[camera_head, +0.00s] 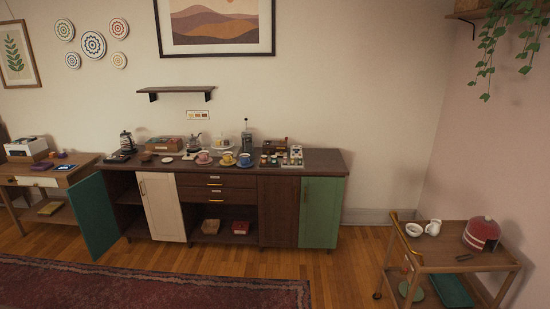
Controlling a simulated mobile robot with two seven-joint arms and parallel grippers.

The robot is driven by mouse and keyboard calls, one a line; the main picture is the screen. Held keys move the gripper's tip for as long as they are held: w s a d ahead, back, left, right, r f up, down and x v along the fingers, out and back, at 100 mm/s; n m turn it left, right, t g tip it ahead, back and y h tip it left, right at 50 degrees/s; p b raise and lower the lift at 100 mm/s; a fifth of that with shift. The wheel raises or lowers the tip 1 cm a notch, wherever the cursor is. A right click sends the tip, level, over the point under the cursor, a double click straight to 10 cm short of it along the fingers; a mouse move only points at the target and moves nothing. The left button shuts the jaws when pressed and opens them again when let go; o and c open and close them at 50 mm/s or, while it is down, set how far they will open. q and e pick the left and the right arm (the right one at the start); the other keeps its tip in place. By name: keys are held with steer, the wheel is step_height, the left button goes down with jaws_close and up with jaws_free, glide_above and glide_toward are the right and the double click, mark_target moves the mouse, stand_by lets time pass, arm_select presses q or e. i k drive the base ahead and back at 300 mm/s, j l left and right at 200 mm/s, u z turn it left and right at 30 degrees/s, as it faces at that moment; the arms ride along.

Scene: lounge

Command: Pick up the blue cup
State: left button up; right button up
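The blue cup (244,158) stands upright on top of the long sideboard (325,158), against the back wall. It seems to sit on a saucer of similar colour. A yellow cup (228,157) is just to its left, and a pink cup (204,156) is further left. Dark items stand close behind and to the right of the blue cup. Neither of my grippers shows in the head view, and the sideboard is some distance away across the floor.
A teal door (95,217) swings open at the sideboard's left end. A wooden cart (453,262) stands at the right, with a white jug (433,227) and a red domed item (481,234). A side table (78,167) is at the left. A rug (150,283) lies in front; wooden floor is clear.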

mark_target(246, 160)
steer(key=i, duration=2.15)
steer(key=i+l+u, duration=0.15)
steer(key=i+u, duration=0.25)
steer(key=i, duration=0.3)
steer(key=i+l+u, duration=0.4)
steer(key=i, duration=0.3)
steer(key=i+l+u, duration=0.4)
steer(key=i+l, duration=0.2)
steer(key=i+l+u, duration=0.5)
steer(key=l+u, duration=0.25)
steer(key=l, duration=0.15)
steer(key=i+l+u, duration=0.25)
steer(key=k+l, duration=0.05)
steer(key=l, duration=0.05)
